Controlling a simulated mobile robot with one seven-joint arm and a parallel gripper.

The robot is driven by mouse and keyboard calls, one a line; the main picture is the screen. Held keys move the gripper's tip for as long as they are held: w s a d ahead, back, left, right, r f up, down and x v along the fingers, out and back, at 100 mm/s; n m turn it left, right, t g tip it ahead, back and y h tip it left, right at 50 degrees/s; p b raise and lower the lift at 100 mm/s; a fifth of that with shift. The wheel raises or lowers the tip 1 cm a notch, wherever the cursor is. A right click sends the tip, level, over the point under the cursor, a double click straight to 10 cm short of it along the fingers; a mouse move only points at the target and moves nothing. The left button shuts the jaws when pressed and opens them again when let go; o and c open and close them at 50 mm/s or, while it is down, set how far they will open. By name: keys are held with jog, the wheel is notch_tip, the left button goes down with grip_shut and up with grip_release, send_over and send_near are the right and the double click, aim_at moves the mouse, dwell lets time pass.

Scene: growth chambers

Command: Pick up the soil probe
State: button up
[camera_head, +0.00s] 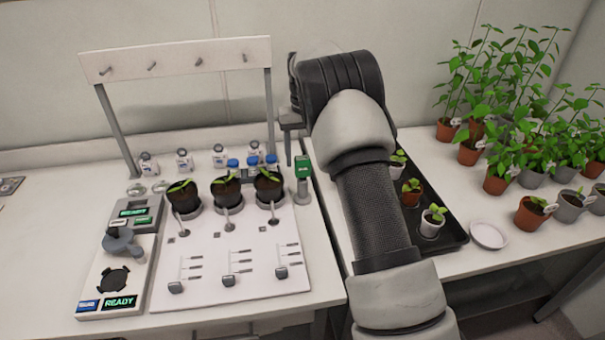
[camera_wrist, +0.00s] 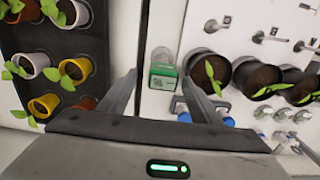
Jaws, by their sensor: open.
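The soil probe, as far as I can tell, is the grey upright device with a green head (camera_head: 303,167) at the right rear edge of the white board, just right of the dark pots. In the wrist view its green and whitish top (camera_wrist: 163,75) shows between the fingers, seen from above. My gripper (camera_head: 288,150) is open and empty, pointing down just behind and left of the probe in the head view. In the wrist view the two fingers of my gripper (camera_wrist: 161,78) stand apart on either side of it. I cannot tell the height gap.
Three dark pots with seedlings (camera_head: 228,190) stand left of the probe, with blue-capped bottles (camera_head: 253,161) close behind. A black seedling tray (camera_head: 455,236) lies right, partly hidden by my arm. A peg rack (camera_head: 175,58) stands at back left. A white saucer (camera_head: 489,234) lies by potted plants.

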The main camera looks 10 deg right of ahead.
aim_at(302, 171)
jog(key=f, duration=0.5)
jog(key=shift+s+a+f, duration=0.15)
jog(key=shift+a+f, duration=0.05)
jog(key=shift+f, duration=0.15)
jog(key=shift+r, duration=0.1)
jog(key=c, duration=1.2)
